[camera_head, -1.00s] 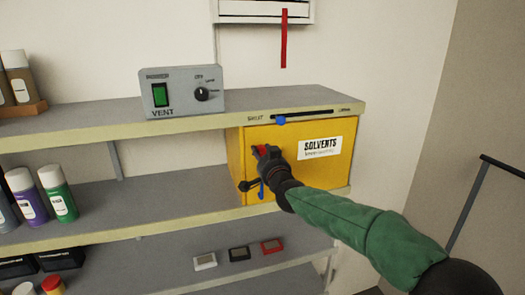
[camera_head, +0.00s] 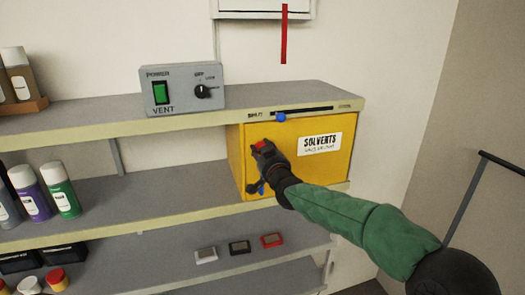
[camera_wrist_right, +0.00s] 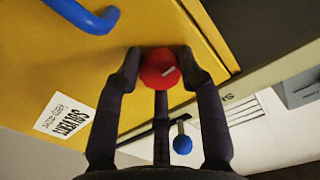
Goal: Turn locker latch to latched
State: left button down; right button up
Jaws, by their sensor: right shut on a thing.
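The yellow solvents locker (camera_head: 320,170) stands on the middle shelf at the right, with its front closed. Its red latch knob (camera_head: 259,146) is at the upper left of the front, partly hidden by my right gripper (camera_head: 264,160). In the right wrist view, the round red knob (camera_wrist_right: 160,69) sits between the two dark fingertips of the right gripper (camera_wrist_right: 160,62), which is shut on it. A short white mark on the knob is tilted in that view. A blue handle (camera_wrist_right: 82,17) is on the locker front, clear of the fingers. My left gripper is not in view.
A blue slider knob (camera_head: 280,118) sits on the shelf edge just above the locker. A grey vent box (camera_head: 183,92) stands on the top shelf. Spray cans (camera_head: 60,190) stand at the left.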

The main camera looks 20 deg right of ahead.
jog(key=o, duration=1.1)
jog(key=shift+o, duration=0.2)
jog(key=s, duration=1.2)
jog(key=shift+d, duration=0.2)
